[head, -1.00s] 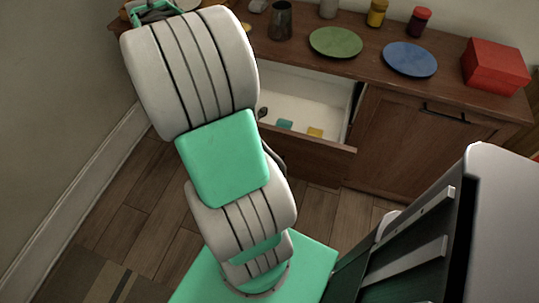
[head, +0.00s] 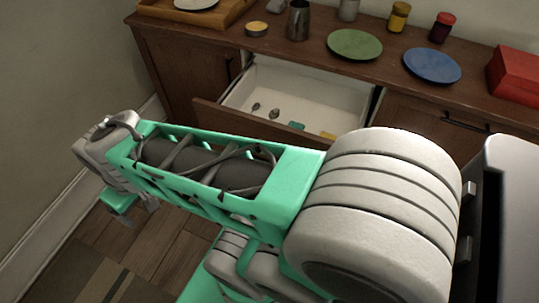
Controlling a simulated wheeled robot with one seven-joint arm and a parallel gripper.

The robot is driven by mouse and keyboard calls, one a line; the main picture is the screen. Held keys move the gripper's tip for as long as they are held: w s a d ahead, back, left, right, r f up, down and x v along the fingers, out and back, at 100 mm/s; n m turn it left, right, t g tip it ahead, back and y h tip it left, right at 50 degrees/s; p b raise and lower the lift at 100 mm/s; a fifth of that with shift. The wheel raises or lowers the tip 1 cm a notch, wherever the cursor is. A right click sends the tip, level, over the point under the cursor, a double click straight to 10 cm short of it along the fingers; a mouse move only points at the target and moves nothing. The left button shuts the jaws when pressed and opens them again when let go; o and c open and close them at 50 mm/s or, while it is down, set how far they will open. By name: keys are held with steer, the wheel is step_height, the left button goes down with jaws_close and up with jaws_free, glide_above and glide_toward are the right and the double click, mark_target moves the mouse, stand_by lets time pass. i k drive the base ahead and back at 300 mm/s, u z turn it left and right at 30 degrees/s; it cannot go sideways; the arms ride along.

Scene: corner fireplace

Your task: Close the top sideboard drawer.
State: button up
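The sideboard (head: 178,75) is dark wood and stands along the wall. Its top drawer (head: 224,119) is pulled out, with a white inside and a wooden front. Two spoons, a teal item and a yellow item lie in it. My arm crosses in front of the drawer and hides the lower and right part of its front. My gripper (head: 133,211) is at the left end of the arm, low over the floor, left of the drawer front and apart from it. Its fingers are small and partly hidden, so their opening is unclear.
On the sideboard top stand a wooden tray (head: 228,13), a dark metal cup (head: 298,20), a green plate (head: 355,44), a blue plate (head: 432,66), two jars and a red box (head: 517,75). A skirting board (head: 45,232) runs along the left wall. Open floor lies at lower left.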

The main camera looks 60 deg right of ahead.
mark_target(320, 100)
steer(key=u, duration=1.5)
steer(key=i, duration=0.65)
steer(key=z, duration=4.4)
